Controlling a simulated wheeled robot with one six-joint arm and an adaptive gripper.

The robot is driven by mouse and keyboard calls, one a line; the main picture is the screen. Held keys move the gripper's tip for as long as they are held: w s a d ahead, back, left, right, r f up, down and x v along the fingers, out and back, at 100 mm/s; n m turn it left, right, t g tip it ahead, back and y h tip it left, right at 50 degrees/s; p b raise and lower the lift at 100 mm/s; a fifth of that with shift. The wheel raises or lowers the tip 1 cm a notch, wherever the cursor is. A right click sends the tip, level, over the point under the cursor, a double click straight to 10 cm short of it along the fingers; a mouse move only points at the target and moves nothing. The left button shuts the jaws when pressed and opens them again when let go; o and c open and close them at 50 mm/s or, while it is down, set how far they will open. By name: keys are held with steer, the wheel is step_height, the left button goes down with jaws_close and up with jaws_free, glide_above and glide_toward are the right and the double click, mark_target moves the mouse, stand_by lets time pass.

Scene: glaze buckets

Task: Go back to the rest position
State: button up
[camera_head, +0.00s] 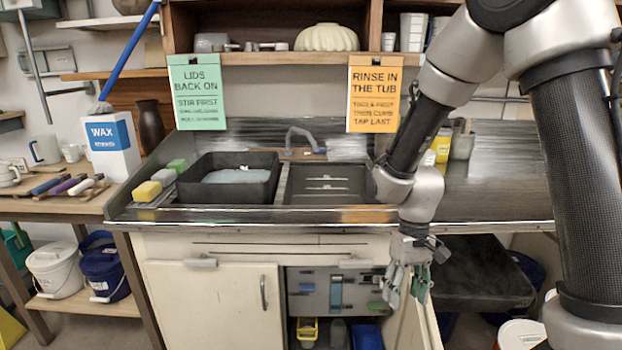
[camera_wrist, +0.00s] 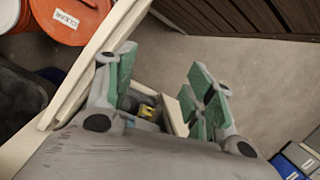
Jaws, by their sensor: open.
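My gripper (camera_head: 407,288) hangs from my arm in front of the sink cabinet, below the counter's front edge and toward the right. Its fingers point down. In the wrist view my gripper (camera_wrist: 162,85) has its green-padded fingers spread apart, with nothing held between them. A pale panel edge (camera_wrist: 110,45) passes close by the left finger in the wrist view. A small yellow item (camera_wrist: 147,111) shows beyond and between the finger bases.
The counter holds a black tub (camera_head: 228,180), a sink (camera_head: 325,186) and sponges (camera_head: 162,177). Buckets (camera_head: 103,267) stand at lower left. An orange lid (camera_wrist: 68,18) and blue containers (camera_wrist: 295,160) show in the wrist view. Bare floor (camera_wrist: 240,75) lies beyond the fingers.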

steer(key=s+d+r+m+t, duration=0.1)
steer(key=s+d+r, duration=0.3)
steer(key=r, duration=0.4)
steer(key=s+d+r+m+t, duration=0.1)
steer(key=s+d+r+t, duration=0.2)
steer(key=d+r, duration=0.3)
steer(key=s+d+r+m+t, duration=0.1)
steer(key=s+d+r+t, duration=0.2)
steer(key=r, duration=0.6)
steer(key=s+d, duration=0.2)
steer(key=shift+d+r, duration=0.3)
